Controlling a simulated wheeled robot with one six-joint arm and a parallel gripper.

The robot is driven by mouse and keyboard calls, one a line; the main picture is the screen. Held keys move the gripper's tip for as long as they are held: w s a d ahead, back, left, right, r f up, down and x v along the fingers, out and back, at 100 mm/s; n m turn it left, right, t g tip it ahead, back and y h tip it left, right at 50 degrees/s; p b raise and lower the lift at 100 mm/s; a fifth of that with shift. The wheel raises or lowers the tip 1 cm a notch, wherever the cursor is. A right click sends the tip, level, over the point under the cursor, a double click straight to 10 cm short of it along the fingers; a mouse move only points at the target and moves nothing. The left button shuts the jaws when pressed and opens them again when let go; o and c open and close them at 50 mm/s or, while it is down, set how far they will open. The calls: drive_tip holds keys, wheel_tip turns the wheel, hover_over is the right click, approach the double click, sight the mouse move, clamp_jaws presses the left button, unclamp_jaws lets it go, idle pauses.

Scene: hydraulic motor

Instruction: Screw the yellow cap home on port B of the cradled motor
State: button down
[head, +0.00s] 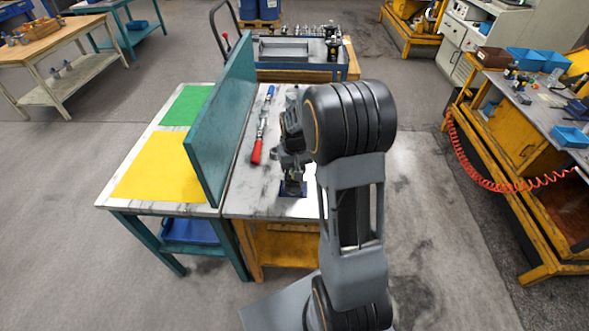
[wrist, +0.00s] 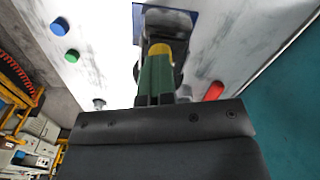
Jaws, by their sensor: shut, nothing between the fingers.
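The motor (wrist: 168,18) is a grey body on a blue base (wrist: 137,22) in the wrist view, partly hidden. In the head view it shows small and dark (head: 293,186) below my gripper (head: 290,163). The yellow cap (wrist: 160,49) shows at the motor, just beyond the ends of my green fingers (wrist: 156,66). The fingers are shut with nothing between them, and their tips overlap the cap's near edge in the picture. I cannot tell whether they touch it. The port and the cap's seating are hidden.
A blue cap (wrist: 60,26) and a green cap (wrist: 72,56) stand apart on the grey bench top. A red-handled tool (head: 257,150) lies left of my arm. A teal upright panel (head: 222,125) borders the bench on the left. A yellow mat (head: 160,167) lies beyond it.

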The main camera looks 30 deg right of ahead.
drive_tip(key=shift+m, duration=0.5)
drive_tip(key=m, duration=0.4)
drive_tip(key=shift+m, duration=0.3)
drive_tip(key=c, duration=1.9)
unclamp_jaws()
drive_tip(key=o, duration=0.7)
drive_tip(key=n, duration=1)
